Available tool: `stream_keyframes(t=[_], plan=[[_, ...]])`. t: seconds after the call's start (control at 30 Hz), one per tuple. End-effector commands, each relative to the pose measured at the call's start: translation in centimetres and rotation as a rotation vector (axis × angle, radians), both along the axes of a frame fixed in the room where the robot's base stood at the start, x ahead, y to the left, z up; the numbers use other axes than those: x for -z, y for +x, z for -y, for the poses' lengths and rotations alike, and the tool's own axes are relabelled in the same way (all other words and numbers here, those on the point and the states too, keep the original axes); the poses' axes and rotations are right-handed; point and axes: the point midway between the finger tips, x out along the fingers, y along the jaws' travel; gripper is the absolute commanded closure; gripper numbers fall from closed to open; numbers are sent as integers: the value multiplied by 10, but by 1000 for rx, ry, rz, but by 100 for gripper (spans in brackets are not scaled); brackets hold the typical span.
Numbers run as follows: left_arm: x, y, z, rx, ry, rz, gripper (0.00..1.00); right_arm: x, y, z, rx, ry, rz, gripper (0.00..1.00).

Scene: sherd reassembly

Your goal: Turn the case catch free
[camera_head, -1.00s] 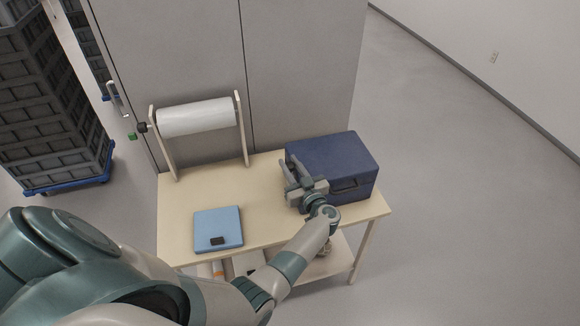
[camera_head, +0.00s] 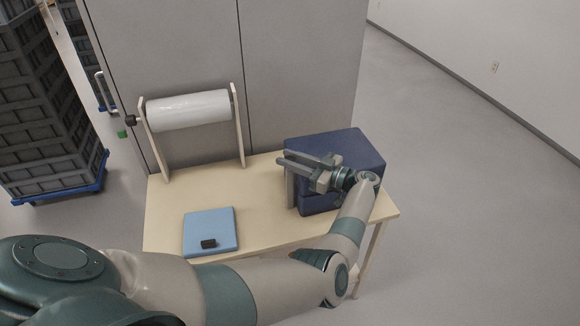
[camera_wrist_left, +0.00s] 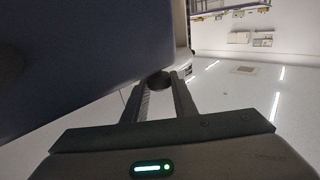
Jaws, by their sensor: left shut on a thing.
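The dark blue case (camera_head: 352,146) stands closed at the right end of the table. My left gripper (camera_head: 286,158) is at the front left part of the case, its fingers pointing left in the head view. In the left wrist view the two fingers (camera_wrist_left: 160,88) are shut on a small dark rounded part, which looks like the catch (camera_wrist_left: 160,77). The case's blue side (camera_wrist_left: 75,60) fills the upper left there. The catch is hidden by the gripper and wrist in the head view. My right gripper is not in view.
The wooden table (camera_head: 170,215) carries a light blue flat box (camera_head: 210,226) with a small black piece at left front. A white paper roll (camera_head: 188,109) on a stand is at the back left. The table's middle is clear. A grey cabinet stands behind.

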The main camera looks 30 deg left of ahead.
Motion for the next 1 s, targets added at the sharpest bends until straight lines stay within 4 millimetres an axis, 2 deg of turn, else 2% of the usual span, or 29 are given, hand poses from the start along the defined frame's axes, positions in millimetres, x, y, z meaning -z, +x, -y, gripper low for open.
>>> stream_keyframes(t=[0.1,0.5,0.53,0.6,1.0], plan=[[0,0,-1,-15,2,1,97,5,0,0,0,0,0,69],[-2,0,-1,-20,2,2,97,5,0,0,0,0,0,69],[-2,0,-1,-20,2,2,68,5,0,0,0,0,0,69],[-2,0,-1,-20,2,2,56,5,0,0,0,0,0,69],[-1,0,0,-19,1,1,56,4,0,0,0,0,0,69]])
